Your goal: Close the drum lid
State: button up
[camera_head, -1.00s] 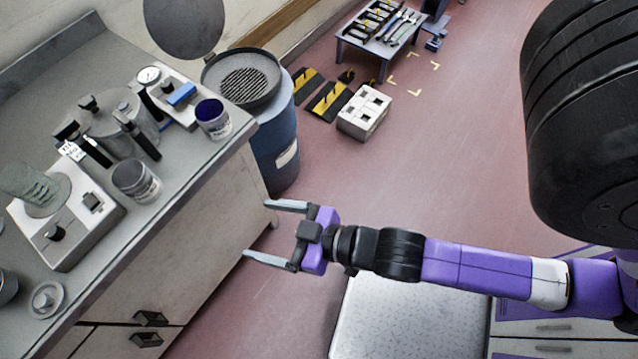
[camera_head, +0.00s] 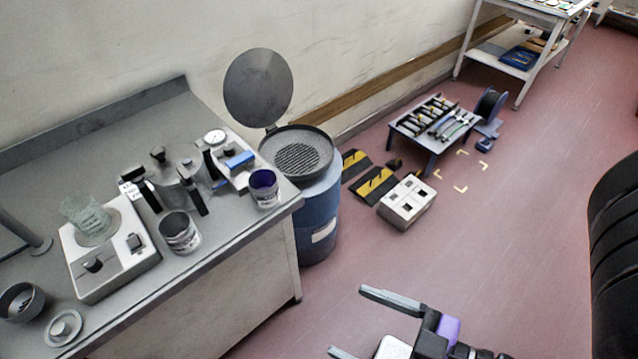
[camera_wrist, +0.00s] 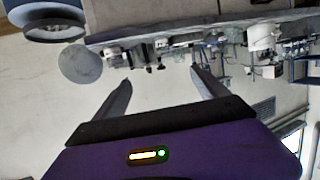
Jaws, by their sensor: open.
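A blue drum (camera_head: 318,215) stands on the floor past the right end of the workbench. Its round grey lid (camera_head: 258,88) stands open, upright on a hinge at the back left of the rim. A grate shows inside the drum's wide top. My gripper (camera_head: 362,322) is at the bottom of the head view, open and empty, in front of the drum and well apart from it. The wrist view looks upside down; there the open fingers (camera_wrist: 160,88) hold nothing, and a round grey disc (camera_wrist: 80,64), which looks like the lid, is at upper left.
The workbench (camera_head: 215,245) holds a hot plate with a beaker, cans and instruments. A white box (camera_head: 407,203) and yellow-black plates (camera_head: 376,186) lie on the floor right of the drum. A low tool table (camera_head: 432,122) is behind. The floor in front of the drum is clear.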

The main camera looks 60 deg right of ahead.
aim_at(258, 86)
jog(key=i+l, duration=0.15)
jog(key=l, duration=0.25)
jog(key=i+l+z, duration=0.1)
jog(key=l, duration=0.35)
jog(key=i+l, duration=0.25)
jog(key=l, duration=0.15)
jog(key=i+l+z, duration=0.1)
jog(key=l, duration=0.3)
jog(key=i, duration=0.1)
